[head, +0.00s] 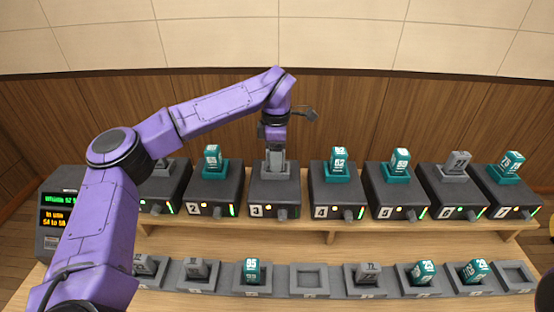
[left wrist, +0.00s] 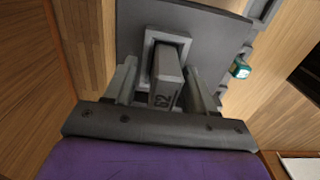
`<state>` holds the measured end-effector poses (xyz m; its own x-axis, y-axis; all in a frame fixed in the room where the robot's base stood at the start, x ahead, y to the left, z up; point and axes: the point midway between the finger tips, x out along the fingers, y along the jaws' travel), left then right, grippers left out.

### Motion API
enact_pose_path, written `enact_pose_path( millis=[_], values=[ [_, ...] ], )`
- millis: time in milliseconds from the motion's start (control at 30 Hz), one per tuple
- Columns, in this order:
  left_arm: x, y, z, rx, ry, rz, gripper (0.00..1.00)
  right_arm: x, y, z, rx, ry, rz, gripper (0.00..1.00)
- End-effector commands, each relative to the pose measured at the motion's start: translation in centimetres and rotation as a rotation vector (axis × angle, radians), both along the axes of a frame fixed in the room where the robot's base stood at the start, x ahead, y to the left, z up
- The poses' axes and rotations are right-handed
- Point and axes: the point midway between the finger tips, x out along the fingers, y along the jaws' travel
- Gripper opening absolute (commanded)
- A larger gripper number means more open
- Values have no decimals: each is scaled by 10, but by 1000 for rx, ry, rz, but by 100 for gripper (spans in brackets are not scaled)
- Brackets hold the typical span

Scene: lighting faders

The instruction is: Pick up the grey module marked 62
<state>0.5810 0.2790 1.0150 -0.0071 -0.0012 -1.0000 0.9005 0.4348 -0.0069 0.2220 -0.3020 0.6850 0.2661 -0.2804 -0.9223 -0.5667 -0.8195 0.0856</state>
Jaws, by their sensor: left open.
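The grey module (left wrist: 168,78) stands in a grey socket on the top of box 3 (head: 274,193). In the left wrist view its face carries a dark two-digit mark that looks like 62, seen at a slant. In the head view the module (head: 276,160) is partly hidden by my left gripper (head: 275,150), which is directly above it. In the left wrist view my left gripper (left wrist: 161,84) is open, with one finger on each side of the module. Gaps show between the fingers and the module. My right gripper is not in view.
Neighbouring boxes 2 (head: 215,193) and 4 (head: 338,193) hold teal modules close on either side. A front row of sockets holds grey and teal modules, with an empty socket (head: 309,280) near the middle. A display box (head: 58,218) stands at left.

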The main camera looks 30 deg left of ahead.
Motion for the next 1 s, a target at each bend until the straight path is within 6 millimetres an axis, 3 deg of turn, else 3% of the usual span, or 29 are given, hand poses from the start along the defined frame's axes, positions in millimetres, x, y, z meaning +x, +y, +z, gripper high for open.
enact_pose_path(
  millis=[300, 467, 800, 1000],
  values=[
    [0, 0, -9, 0, -3, 1, 52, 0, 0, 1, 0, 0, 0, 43],
    [0, 0, -9, 1, -3, 1, 0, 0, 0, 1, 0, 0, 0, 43],
    [0, 0, -7, 1, -2, 1, 0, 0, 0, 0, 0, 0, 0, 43],
    [1, 0, 17, 2, -8, 1, 0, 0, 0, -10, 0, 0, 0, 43]
  ],
)
